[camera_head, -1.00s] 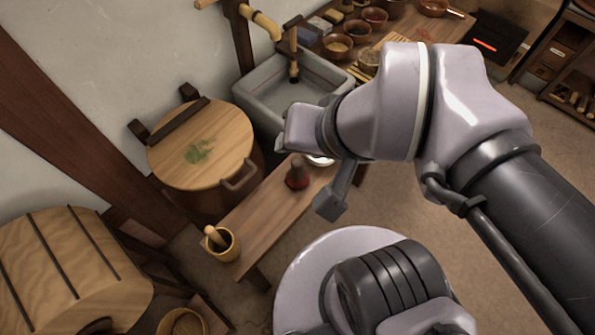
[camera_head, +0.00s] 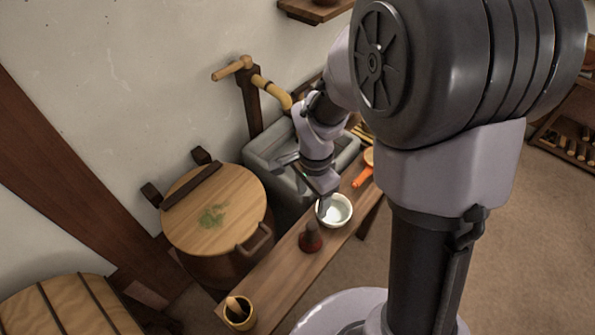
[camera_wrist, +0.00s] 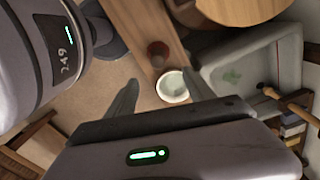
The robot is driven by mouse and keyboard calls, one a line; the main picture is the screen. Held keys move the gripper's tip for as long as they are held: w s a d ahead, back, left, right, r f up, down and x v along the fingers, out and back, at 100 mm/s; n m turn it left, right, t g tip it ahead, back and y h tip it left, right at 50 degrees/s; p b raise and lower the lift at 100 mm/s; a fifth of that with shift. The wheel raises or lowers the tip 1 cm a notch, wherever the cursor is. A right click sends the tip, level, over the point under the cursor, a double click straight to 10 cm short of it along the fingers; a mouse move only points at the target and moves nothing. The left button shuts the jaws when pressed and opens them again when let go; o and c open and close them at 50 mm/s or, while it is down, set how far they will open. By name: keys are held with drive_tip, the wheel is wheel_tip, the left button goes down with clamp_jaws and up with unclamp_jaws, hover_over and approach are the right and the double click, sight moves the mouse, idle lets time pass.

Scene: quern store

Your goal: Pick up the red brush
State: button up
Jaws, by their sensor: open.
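A dark red, rounded thing with a brown upper part, which looks like the red brush (camera_head: 311,240), stands on the narrow wooden bench (camera_head: 285,275). It also shows in the wrist view (camera_wrist: 158,51), just above the white bowl. My gripper (camera_head: 303,187) is open and empty, above the bench near the bowl and the basin, up and slightly left of the brush in the head view. In the wrist view its fingers (camera_wrist: 161,90) are spread, with the bowl between their tips and the brush beyond. Bristles are too small to tell.
A white bowl (camera_head: 337,210) stands close to the brush. An orange-handled tool (camera_head: 362,177) lies farther along the bench, and a yellow mortar (camera_head: 239,313) stands at its near end. A grey basin (camera_head: 262,150) and a lidded barrel (camera_head: 205,215) are alongside.

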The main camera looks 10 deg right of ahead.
sight(311, 224)
wheel_tip(311, 224, down, 11)
drive_tip(key=b, duration=0.4)
drive_tip(key=shift+s+f, duration=0.1)
drive_tip(key=f+b, duration=0.1)
drive_tip(key=f, duration=0.1)
drive_tip(key=f+b, duration=0.2)
drive_tip(key=f, duration=0.1)
drive_tip(key=shift+s+f, duration=0.25)
drive_tip(key=shift+f, duration=0.1)
drive_tip(key=shift+r, duration=0.2)
drive_tip(key=shift+c, duration=0.2)
clamp_jaws()
